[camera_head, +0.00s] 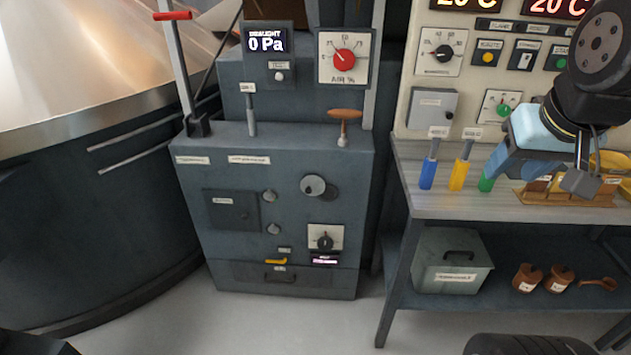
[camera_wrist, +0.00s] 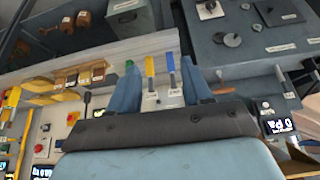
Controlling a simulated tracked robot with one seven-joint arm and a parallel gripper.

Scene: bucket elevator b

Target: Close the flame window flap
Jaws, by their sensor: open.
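The dark grey cabinet (camera_head: 300,240) stands left of centre in the head view. On its front is a light round disc with a small knob (camera_head: 313,186), which looks like the flame window flap. A dark round shape (camera_head: 331,191) shows partly behind its right side; I cannot read a label there. In the wrist view, a similar pair of round shapes (camera_wrist: 226,39) shows on the cabinet at the upper right. My gripper (camera_head: 540,172) is open and empty above the workbench, well right of the cabinet. Its two blue fingers stand apart in the wrist view (camera_wrist: 160,90).
The workbench (camera_head: 430,205) carries blue, yellow and green-handled tools and a wooden rack. A grey box (camera_head: 452,262) and brown pots stand on its lower shelf. A T-handle (camera_head: 344,118) and a thin lever (camera_head: 250,115) rise from the cabinet top. The floor before the cabinet is clear.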

